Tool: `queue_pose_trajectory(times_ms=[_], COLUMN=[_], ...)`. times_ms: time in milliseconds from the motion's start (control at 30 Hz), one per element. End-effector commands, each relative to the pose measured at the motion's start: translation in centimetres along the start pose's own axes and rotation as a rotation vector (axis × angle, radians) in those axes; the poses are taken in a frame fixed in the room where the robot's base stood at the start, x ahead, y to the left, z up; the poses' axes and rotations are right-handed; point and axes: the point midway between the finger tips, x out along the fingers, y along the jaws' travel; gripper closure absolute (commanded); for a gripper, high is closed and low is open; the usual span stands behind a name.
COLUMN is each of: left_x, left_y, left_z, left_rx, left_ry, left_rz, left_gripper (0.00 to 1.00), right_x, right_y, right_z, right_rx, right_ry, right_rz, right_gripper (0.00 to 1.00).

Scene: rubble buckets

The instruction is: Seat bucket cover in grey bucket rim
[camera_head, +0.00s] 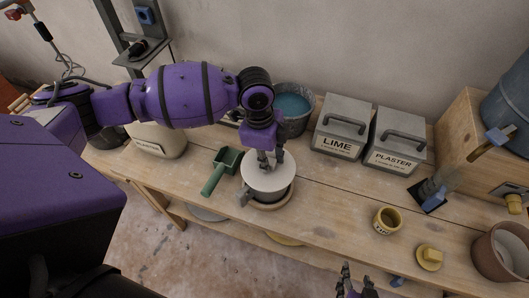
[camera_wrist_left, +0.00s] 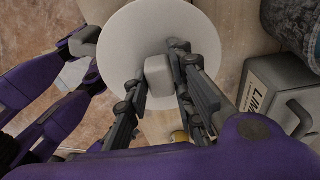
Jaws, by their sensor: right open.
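The bucket cover (camera_head: 262,176) is a white disc with a pale block-shaped knob, which shows in the left wrist view (camera_wrist_left: 159,74). My left gripper (camera_head: 270,160) is above it, its fingers shut on the knob from both sides. My right gripper (camera_head: 354,284) is open and empty at the bottom edge of the head view, apart from the bucket.
A green scoop (camera_head: 221,173) lies close left of the bucket. A bucket with blue contents (camera_head: 294,108) stands behind. The LIME box (camera_head: 342,128) and PLASTER box (camera_head: 396,142) are at back right. Bench between bucket and cup is clear.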

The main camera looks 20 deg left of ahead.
Motion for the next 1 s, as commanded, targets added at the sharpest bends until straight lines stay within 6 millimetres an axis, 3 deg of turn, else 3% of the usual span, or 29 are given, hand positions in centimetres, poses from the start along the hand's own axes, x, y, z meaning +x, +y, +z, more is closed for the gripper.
queue_pose_trajectory(times_ms=[133,533,1000], left_x=[-0.1,-1.0,-10.1], left_y=[-0.1,-0.1,-0.1], left_z=[0.0,-0.1,0.0], left_rx=[0.0,0.0,0.001], left_ry=[0.0,0.001,0.0], left_rz=[-0.002,-0.003,-0.005], left_gripper=[0.57,0.57,0.57], right_x=[0.0,0.0,0.0], right_y=[0.0,-0.1,0.0], right_z=[0.0,-0.2,-0.2], right_rx=[0.0,-0.001,-0.001], right_ry=[0.001,0.003,0.003], right_rz=[0.0,-0.002,0.0], right_gripper=[0.56,0.56,0.56])
